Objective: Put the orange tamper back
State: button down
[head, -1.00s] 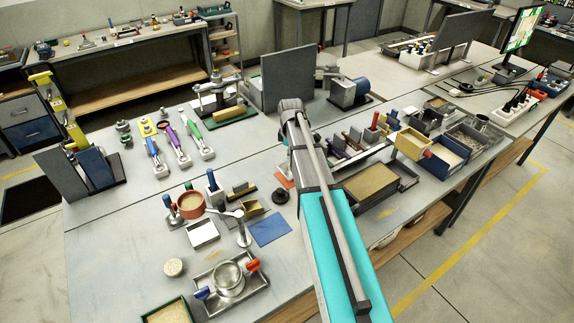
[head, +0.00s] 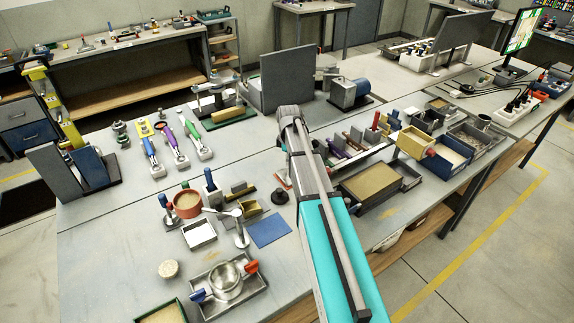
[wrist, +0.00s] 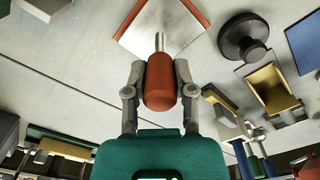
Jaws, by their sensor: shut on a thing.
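The orange tamper (wrist: 159,88) shows in the wrist view, with a rounded orange handle, a thin silver shaft and a square steel plate at its far end. My gripper (wrist: 160,75) is shut on the handle, one finger on each side. An orange edge (wrist: 190,10) shows around the steel plate, seemingly an orange pad. In the head view an orange patch (head: 281,178) lies on the table beside my arm. My arm hides the gripper and most of the tamper there. I cannot tell whether the plate touches the pad.
A black round-knobbed piece (head: 279,196) stands close to the tamper; it also shows in the wrist view (wrist: 243,38). A blue mat (head: 269,232), a small yellow scoop (head: 250,208) and a sand tray (head: 345,195) are nearby. The table's left middle has free room.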

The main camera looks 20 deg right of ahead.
jog(key=shift+f, duration=0.1)
dwell(0.3)
jog(key=shift+f, duration=0.15)
jog(key=shift+c, duration=2.2)
grip_release()
jog(key=shift+r, duration=0.2)
notch_tip(320, 180, up, 12)
jog(key=p, duration=1.2)
jog(key=shift+s+a, duration=0.1)
